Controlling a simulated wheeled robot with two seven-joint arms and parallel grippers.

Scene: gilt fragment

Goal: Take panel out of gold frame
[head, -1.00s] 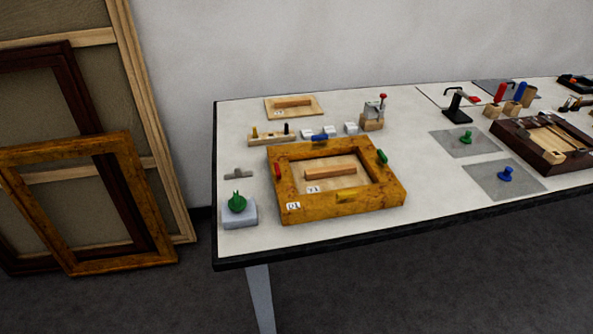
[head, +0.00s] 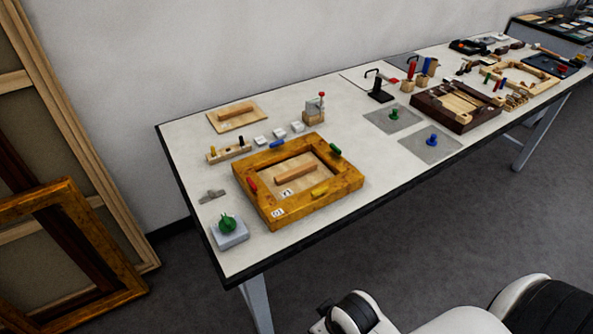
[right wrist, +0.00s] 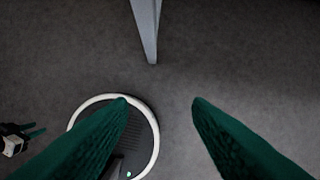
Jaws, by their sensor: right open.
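The gold frame (head: 345,183) lies flat on the white table in the head view, with a label on its near left corner. The pale wood panel (head: 282,171) sits inside its opening, with a wooden bar across it and a small label. Four coloured tabs, red (head: 252,185), blue (head: 277,144), green (head: 335,150) and yellow (head: 320,190), sit on the frame's sides. My right gripper (right wrist: 160,99) is open and empty over the floor in the right wrist view, away from the frame. A small gripper with green fingers, apparently my left (right wrist: 34,132), shows at that view's left edge; its opening is unclear.
A green knobbed piece on a grey block (head: 229,232) stands left of the frame. A loose wood panel (head: 237,116), a peg rack (head: 229,151) and a clamp block (head: 314,110) lie behind it. Grey mats (head: 431,146) lie to the right. A table leg (right wrist: 148,30) stands ahead.

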